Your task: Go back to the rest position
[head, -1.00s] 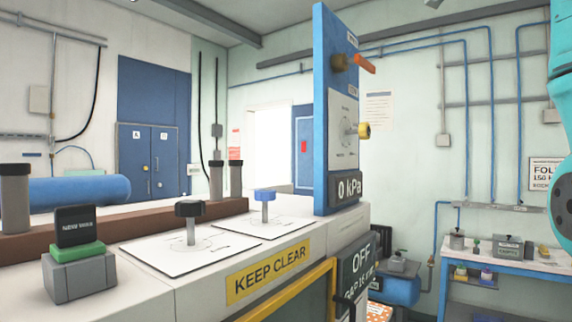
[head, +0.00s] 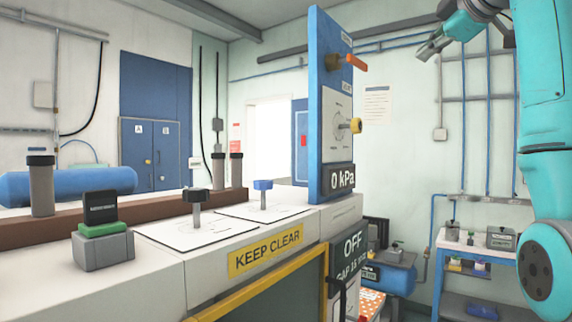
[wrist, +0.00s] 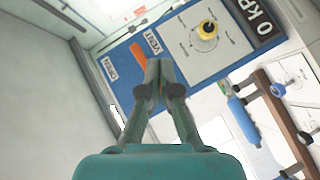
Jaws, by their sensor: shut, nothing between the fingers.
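My gripper (head: 432,47) is raised at the upper right of the head view, at the end of my teal arm. It is clear of the blue panel and touches nothing. In the wrist view my gripper (wrist: 160,65) has its two fingers together with nothing between them. Behind the fingers is the blue panel (head: 318,150) with an orange lever (head: 350,61), a yellow knob (head: 356,125) and a "0 kPa" display (head: 342,178). The panel also shows in the wrist view (wrist: 122,85).
A white bench with a "KEEP CLEAR" label (head: 266,253) carries a black knob (head: 196,195), a blue knob (head: 263,188) and a green button block (head: 102,240). A blue side table (head: 470,262) with small items stands at the right. The air around my gripper is free.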

